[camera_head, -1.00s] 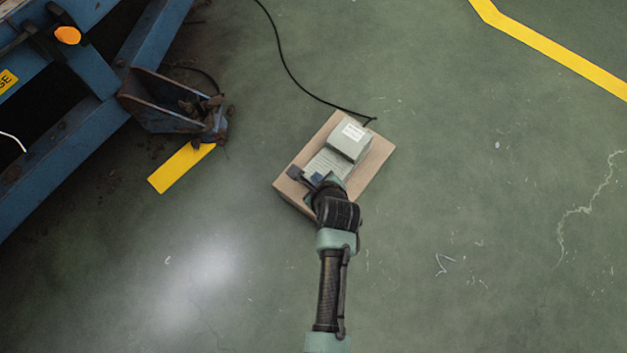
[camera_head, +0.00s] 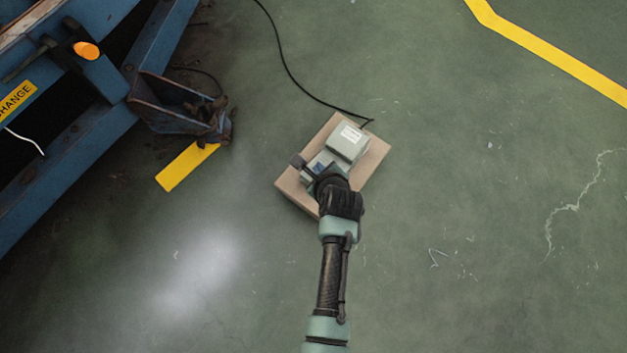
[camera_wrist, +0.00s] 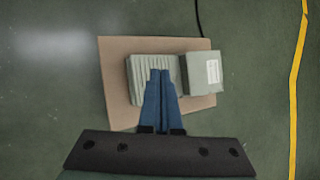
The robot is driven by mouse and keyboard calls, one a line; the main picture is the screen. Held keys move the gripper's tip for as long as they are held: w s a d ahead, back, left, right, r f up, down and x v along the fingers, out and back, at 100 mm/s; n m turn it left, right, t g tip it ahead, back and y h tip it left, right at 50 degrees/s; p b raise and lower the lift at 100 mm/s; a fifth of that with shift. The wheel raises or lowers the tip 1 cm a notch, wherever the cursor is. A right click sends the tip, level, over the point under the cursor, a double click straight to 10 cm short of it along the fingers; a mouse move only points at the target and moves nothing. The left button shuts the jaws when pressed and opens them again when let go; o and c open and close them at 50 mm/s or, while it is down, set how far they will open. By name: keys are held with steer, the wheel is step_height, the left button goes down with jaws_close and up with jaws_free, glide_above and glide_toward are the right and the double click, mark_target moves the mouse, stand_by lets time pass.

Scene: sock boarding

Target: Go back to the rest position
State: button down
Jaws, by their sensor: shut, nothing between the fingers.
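My gripper (camera_wrist: 160,76) is shut and empty. In the wrist view its two blue fingers lie together, in front of a grey-green ribbed device with a box-shaped end (camera_wrist: 204,73). The device rests on a tan board (camera_wrist: 117,60) on the floor. In the head view my arm reaches up from the bottom edge and my gripper (camera_head: 320,168) is over the near end of the device (camera_head: 347,141), hiding part of it and of the board (camera_head: 370,158). I cannot tell whether the fingertips touch the device.
A black cable (camera_head: 287,72) runs from the board across the floor. A blue steel frame (camera_head: 105,118) with a rusty bracket (camera_head: 178,105) stands at the upper left. Yellow floor marks (camera_head: 187,167) lie beside it and at the upper right (camera_head: 550,53). The green floor at right is clear.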

stand_by(0.4)
steer(key=w+r+n+t+p, duration=0.3)
steer(key=w+r+n, duration=0.15)
steer(key=r, duration=1.25)
steer(key=w+r+n+t+p, duration=0.3)
steer(key=w+r+n+t, duration=0.15)
steer(key=r, duration=1.25)
steer(key=w+r+n+t+p, duration=0.3)
steer(key=w+r+n, duration=0.15)
steer(key=r, duration=1.25)
steer(key=s+r+n+t+h+p, duration=0.1)
steer(key=s+r+n+t+p, duration=0.2)
steer(key=s+r, duration=0.7)
steer(key=s+r+n+t+p, duration=0.1)
steer(key=s+r+n+t, duration=0.3)
steer(key=r, duration=1.3)
steer(key=s+r+n+t+h+p, duration=0.1)
steer(key=s+r+n+t+p, duration=0.15)
steer(key=s+r+n, duration=0.7)
steer(key=w+r+m+p, duration=0.1)
steer(key=r+p, duration=1.7)
steer(key=r, duration=0.2)
steer(key=w+r+m+p, duration=0.2)
steer(key=r+p, duration=1.7)
steer(key=r, duration=0.2)
steer(key=shift+w+a+m+p, duration=0.3)
steer(key=shift+a, duration=0.05)
